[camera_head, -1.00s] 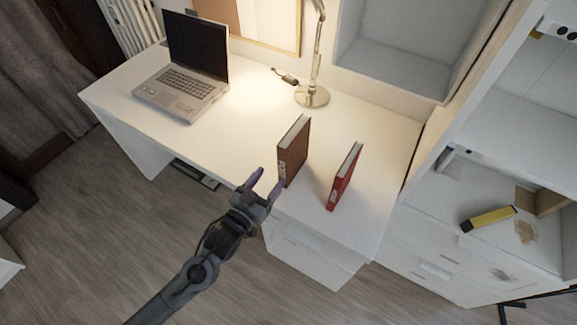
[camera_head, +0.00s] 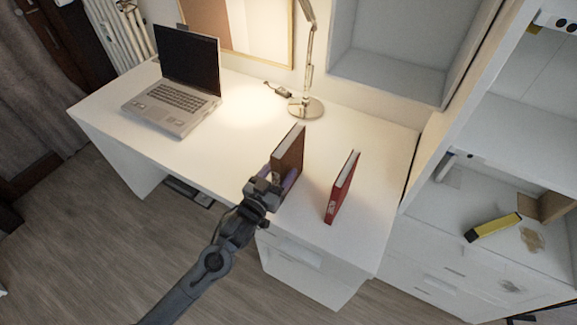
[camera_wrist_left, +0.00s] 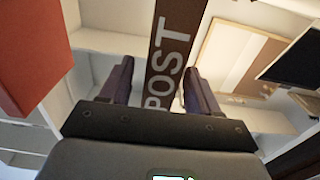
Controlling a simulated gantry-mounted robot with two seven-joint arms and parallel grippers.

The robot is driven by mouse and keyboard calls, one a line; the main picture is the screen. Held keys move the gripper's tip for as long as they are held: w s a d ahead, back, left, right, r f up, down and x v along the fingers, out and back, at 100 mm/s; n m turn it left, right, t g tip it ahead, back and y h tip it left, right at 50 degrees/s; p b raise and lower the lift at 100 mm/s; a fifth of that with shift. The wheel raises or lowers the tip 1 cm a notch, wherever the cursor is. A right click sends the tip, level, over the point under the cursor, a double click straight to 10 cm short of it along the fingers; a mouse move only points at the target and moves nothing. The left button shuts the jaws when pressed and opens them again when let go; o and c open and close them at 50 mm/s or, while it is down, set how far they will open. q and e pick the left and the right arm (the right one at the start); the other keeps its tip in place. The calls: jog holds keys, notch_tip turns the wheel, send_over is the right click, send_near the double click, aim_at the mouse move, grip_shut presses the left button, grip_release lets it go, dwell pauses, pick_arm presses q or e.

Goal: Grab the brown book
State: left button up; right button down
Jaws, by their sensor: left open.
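The brown book (camera_head: 289,153) stands upright on the white desk near its front edge. In the left wrist view its spine (camera_wrist_left: 168,55), with white letters reading POST, stands between the two fingers. My left gripper (camera_head: 281,181) is open at the front of the book, with a finger on either side of the spine. In the wrist view a gap shows between the left finger and the spine; the right finger is close to the spine, and I cannot tell whether it touches. My right gripper is not in view.
A red book (camera_head: 341,187) stands upright just right of the brown one. A lamp (camera_head: 306,106) stands behind, and a laptop (camera_head: 175,90) sits at the desk's left. The desk (camera_head: 235,135) is clear between laptop and brown book. Shelves (camera_head: 475,195) stand at the right.

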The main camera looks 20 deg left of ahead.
pick_arm(q)
jog(key=shift+w+d+b, duration=0.15)
jog(key=shift+w, duration=0.6)
jog(key=shift+w+d+b, duration=0.15)
jog(key=shift+w, duration=0.55)
grip_shut()
jog(key=shift+r, duration=0.1)
